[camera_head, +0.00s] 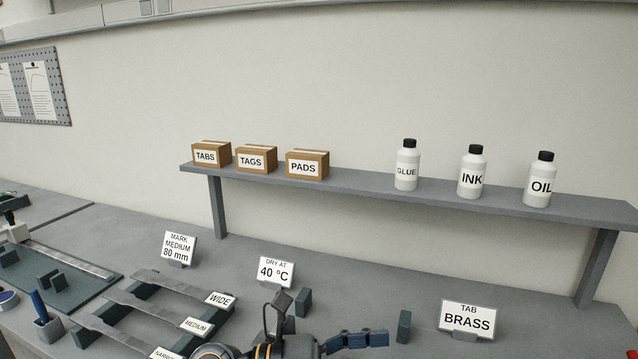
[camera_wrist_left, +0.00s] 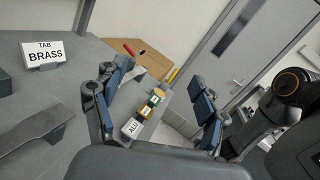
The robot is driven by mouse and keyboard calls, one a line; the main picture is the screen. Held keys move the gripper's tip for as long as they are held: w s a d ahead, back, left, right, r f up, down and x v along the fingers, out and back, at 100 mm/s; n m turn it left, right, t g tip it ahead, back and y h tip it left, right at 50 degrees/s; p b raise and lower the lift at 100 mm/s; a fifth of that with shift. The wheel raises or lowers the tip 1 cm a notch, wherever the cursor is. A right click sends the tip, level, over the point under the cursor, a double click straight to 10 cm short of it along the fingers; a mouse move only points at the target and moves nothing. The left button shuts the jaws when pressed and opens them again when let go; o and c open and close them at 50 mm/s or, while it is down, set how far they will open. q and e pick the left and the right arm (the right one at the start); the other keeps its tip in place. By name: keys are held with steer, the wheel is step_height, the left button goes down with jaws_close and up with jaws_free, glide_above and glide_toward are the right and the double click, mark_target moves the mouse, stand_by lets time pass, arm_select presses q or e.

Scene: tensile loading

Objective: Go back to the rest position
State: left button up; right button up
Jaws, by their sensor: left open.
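My left gripper (camera_wrist_left: 158,95) is open in the left wrist view, with its two blue-padded fingers spread apart and nothing between the pads. In the head view my left gripper (camera_head: 325,325) shows at the bottom edge, partly cut off, above the grey bench (camera_head: 365,285). It is in front of the "TAB BRASS" sign (camera_head: 467,318), to its left. My right gripper is not clearly seen in either view.
The raised shelf (camera_head: 350,184) holds boxes and bottles. Metal strips lie on a rack (camera_head: 150,310) at left, near the "DRY AT 40 °C" sign (camera_head: 276,271). In the left wrist view, an "ALU" label (camera_wrist_left: 132,127) and small blocks show beyond my fingers.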

arm_select(q)
steer(key=w+a+r+n+t+y, duration=0.2)
steer(key=w+a+n+t+y, duration=0.15)
steer(key=a+n+t, duration=0.6)
steer(key=w+a+r+n+t+y, duration=0.2)
steer(key=w+a+n+t+y, duration=0.15)
steer(key=n+t, duration=1)
steer(key=a+f+n+g+y, duration=0.6)
steer(key=a+f+n+y, duration=0.7)
steer(key=n, duration=0.5)
steer(key=s+a+f+n+g, duration=0.3)
steer(key=s+f+n+g, duration=0.35)
steer(key=f, duration=0.75)
steer(key=s+f+n+g+h, duration=0.1)
steer(key=s+f+g, duration=0.3)
steer(key=s, duration=0.5)
steer(key=s+f+n+g, duration=0.1)
steer(key=s+f+g, duration=0.3)
steer(key=s, duration=0.5)
step_height(320, 180, down, 25)
steer(key=s+a+f+m+g, duration=0.1)
steer(key=s+a+f+g, duration=0.1)
steer(key=s+f, duration=1.4)
steer(key=shift+s+a+f, duration=0.2)
steer(key=shift+s+f, duration=0.2)
steer(key=shift+s, duration=0.35)
